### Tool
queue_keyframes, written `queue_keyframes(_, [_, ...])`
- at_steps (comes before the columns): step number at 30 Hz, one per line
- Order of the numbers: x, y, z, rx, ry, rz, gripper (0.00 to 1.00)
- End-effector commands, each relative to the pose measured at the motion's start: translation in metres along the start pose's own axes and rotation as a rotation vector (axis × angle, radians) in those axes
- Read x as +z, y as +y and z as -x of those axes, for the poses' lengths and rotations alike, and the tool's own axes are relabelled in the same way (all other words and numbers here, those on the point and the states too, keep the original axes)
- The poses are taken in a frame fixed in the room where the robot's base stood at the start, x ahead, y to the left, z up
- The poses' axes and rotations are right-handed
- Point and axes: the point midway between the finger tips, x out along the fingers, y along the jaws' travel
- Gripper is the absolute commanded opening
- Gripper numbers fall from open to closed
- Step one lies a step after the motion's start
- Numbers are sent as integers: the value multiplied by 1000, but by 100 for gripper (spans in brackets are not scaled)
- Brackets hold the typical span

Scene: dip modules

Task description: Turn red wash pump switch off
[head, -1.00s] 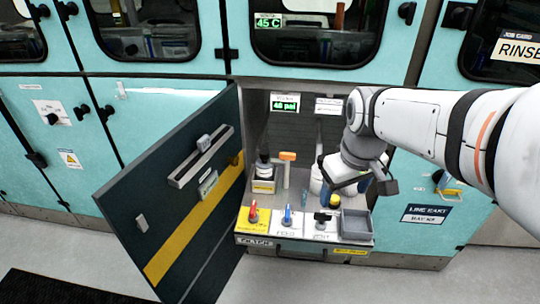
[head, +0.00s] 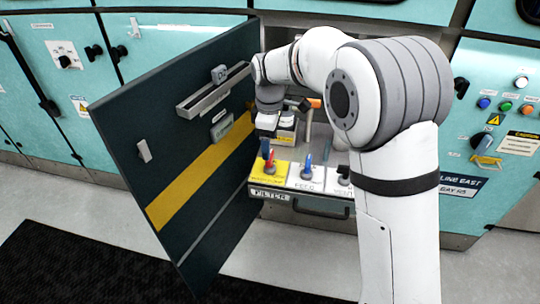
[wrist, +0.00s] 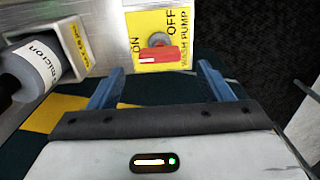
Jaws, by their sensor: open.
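The red wash pump switch (head: 269,165) sits on a yellow plate at the left end of the switch row. In the wrist view its red handle (wrist: 160,54) lies across the yellow plate (wrist: 143,18), which reads ON at left, OFF at upper right and WASH PUMP. A white mark shows on the handle's left part. My gripper (head: 266,146) is just above the switch in the head view. In the wrist view its blue fingers (wrist: 162,70) are open, one on either side of the handle, with nothing between them gripped. Contact cannot be told.
A blue FEED switch (head: 307,168) and a black switch (head: 344,174) stand to the right. The open dark door (head: 150,110) is close on the left. A bottle labelled micron (wrist: 32,68) stands beside my left finger in the wrist view.

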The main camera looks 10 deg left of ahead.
Motion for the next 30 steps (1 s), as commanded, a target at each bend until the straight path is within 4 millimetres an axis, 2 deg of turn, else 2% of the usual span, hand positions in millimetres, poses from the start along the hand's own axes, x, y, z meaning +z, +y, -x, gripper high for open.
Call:
queue_keyframes(1, [0,0,-12,-2,-1,-1,73])
queue_keyframes(3, [1,0,-23,-2,-1,-1,73])
queue_keyframes(9, [0,0,-43,0,0,-2,73])
queue_keyframes(19, [1,0,-47,0,0,-3,73])
queue_keyframes(30, [1,0,-47,1,0,-3,43])
